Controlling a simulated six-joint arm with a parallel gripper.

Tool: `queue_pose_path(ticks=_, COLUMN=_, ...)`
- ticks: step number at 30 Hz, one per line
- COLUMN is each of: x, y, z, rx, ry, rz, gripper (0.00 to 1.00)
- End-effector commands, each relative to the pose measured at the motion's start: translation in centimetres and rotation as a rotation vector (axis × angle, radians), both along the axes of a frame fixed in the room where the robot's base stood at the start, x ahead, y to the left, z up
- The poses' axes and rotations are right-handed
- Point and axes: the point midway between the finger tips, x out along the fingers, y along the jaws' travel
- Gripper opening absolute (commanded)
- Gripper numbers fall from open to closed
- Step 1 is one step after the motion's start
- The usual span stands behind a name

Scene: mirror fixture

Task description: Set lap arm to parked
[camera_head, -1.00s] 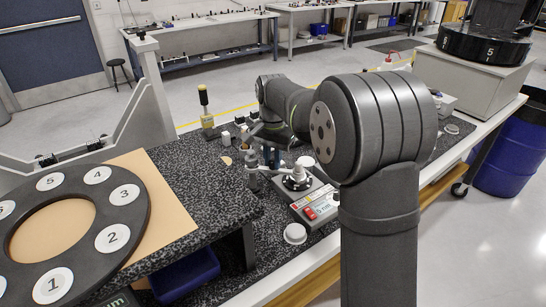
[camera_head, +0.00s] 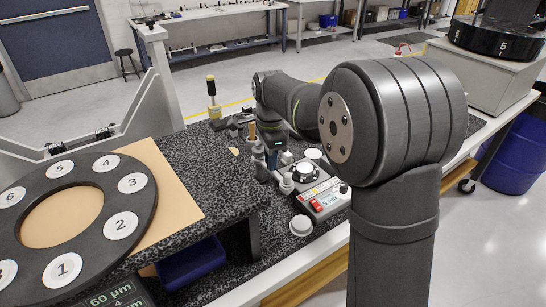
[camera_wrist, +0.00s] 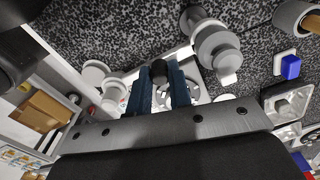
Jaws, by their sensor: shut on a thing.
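My gripper (camera_wrist: 158,82) shows in the wrist view as two dark blue fingers, shut on a small black knob (camera_wrist: 159,70). The knob stands over a pale, round-plated machine; whether it belongs to the lap arm I cannot tell. In the head view the machine is a grey box (camera_head: 327,197) with a red switch (camera_head: 316,205) and a white disc (camera_head: 304,173) on top. It sits on the speckled bench beyond the raised slab. My fingers are small and partly hidden there, among the parts left of the machine. The lap arm's angle is not clear.
A black ring with numbered white discs (camera_head: 127,224) lies at the left on the slab. A blue bin (camera_head: 188,262) sits below the slab.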

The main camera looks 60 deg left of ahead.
Motion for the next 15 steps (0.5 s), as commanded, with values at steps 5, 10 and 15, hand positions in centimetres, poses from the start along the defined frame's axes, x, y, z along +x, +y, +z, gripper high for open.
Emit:
queue_pose_path(ticks=5, x=-0.23, y=-0.01, z=-0.02, rx=-0.001, ry=0.0, rz=-0.028, gripper=0.0)
queue_pose_path(ticks=10, x=-0.29, y=0.0, z=-0.03, rx=-0.001, ry=0.001, rz=-0.035, gripper=0.0)
queue_pose_path(ticks=15, x=-0.31, y=0.0, z=-0.04, rx=-0.001, ry=0.001, rz=-0.035, gripper=0.0)
